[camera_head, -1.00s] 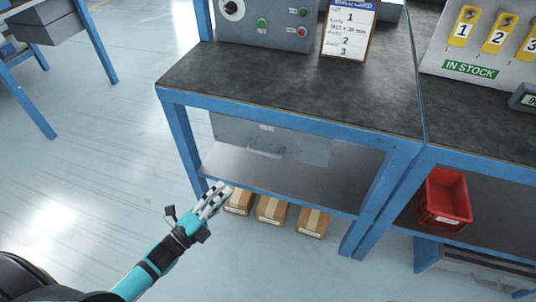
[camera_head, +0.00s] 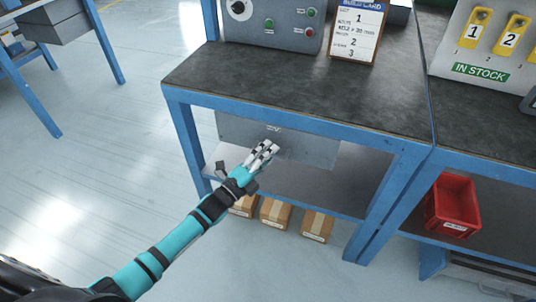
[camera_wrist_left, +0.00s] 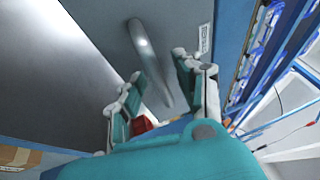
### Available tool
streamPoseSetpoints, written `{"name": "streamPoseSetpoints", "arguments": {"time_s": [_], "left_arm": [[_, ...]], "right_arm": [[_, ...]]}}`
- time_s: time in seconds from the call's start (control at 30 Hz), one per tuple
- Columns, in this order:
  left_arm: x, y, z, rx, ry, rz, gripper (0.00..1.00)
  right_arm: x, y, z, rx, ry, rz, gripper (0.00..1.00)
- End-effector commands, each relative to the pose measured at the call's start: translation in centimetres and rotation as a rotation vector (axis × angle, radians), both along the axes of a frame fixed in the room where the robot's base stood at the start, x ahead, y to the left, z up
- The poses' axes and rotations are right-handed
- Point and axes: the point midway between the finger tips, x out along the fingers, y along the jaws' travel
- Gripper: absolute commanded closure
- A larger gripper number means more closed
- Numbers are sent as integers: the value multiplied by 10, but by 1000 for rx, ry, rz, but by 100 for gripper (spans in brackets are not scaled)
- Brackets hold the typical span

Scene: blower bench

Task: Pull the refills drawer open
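The grey drawer (camera_head: 312,147) hangs under the dark bench top and looks closed; its small label is too blurred to read. In the head view my left gripper (camera_head: 266,148) is in front of the drawer and hides its handle. In the left wrist view the drawer front (camera_wrist_left: 185,20) shows a curved metal handle (camera_wrist_left: 148,55). My left gripper (camera_wrist_left: 158,80) is open there, its fingers apart with the handle between and just beyond them. I cannot tell whether they touch it. My right gripper is not in view.
A blue-framed bench (camera_head: 290,115) has a lower shelf (camera_head: 340,185) with cardboard boxes (camera_head: 275,213) beneath. A red bin (camera_head: 455,205) sits on the neighbouring bench's shelf at right.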

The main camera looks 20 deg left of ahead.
Motion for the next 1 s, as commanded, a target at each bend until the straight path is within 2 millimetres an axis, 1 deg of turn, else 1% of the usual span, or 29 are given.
{"name": "streamPoseSetpoints", "arguments": {"time_s": [0.23,0.27,0.5,0.53,1.0], "left_arm": [[1,-1,0,0,1,0,66],[1,-1,0,0,1,0,67],[1,0,0,0,0,0,98],[1,0,0,0,0,0,100],[0,0,-1,3,2,1,100]], "right_arm": [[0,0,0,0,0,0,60],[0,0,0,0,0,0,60],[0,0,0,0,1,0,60],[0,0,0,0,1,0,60],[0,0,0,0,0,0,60]]}}
